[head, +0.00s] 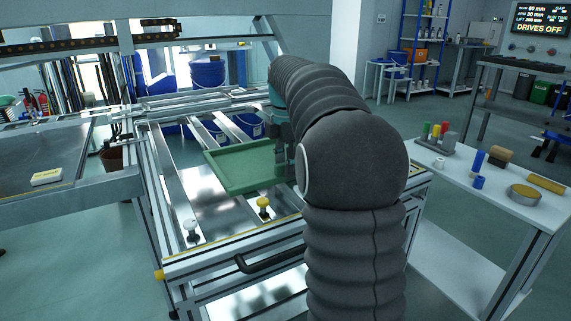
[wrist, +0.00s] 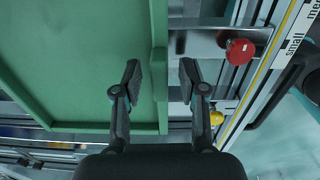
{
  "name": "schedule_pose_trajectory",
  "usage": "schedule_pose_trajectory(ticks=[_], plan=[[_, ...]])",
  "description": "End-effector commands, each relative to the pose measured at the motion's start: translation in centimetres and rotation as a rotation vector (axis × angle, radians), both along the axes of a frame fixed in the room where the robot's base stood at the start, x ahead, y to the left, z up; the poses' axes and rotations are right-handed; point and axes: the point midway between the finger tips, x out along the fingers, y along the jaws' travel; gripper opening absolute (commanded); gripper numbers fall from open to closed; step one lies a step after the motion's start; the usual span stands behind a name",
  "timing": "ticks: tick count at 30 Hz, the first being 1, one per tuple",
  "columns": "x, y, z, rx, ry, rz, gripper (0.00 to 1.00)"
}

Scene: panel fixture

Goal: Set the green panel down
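The green panel (head: 238,167) is a flat, tray-like board with a raised rim. In the head view it lies roughly level over the metal frame fixture (head: 236,240). It fills the left of the wrist view (wrist: 80,60). My gripper (wrist: 160,78) has one finger over the panel's inner side and the other outside its rim, with gaps visible on both sides of the rim. In the head view my arm hides the panel's right end and most of the gripper. Whether the panel rests fully on the rails is hard to tell.
A yellow knob (head: 263,203) and a white knob (head: 191,228) stand on the fixture's near part. A red knob (wrist: 240,51) is right of my gripper in the wrist view. A side table (head: 470,205) with small parts stands at right. A metal table (head: 50,165) is at left.

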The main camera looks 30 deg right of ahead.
Motion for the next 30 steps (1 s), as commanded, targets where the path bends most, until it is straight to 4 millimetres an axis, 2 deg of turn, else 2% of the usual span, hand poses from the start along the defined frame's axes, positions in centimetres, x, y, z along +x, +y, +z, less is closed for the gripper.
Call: schedule_pose_trajectory(ticks=[8, 11, 24, 30], plan=[[0.0, 0.0, 0.6, 0.000, -0.001, 0.000, 0.41], [0.0, 0.0, 1.8, -0.001, -0.002, 0.000, 0.41], [-0.2, 0.0, 10.0, -0.001, -0.003, 0.000, 0.41], [-0.2, 0.0, 11.8, 0.000, 0.000, 0.000, 0.41]])
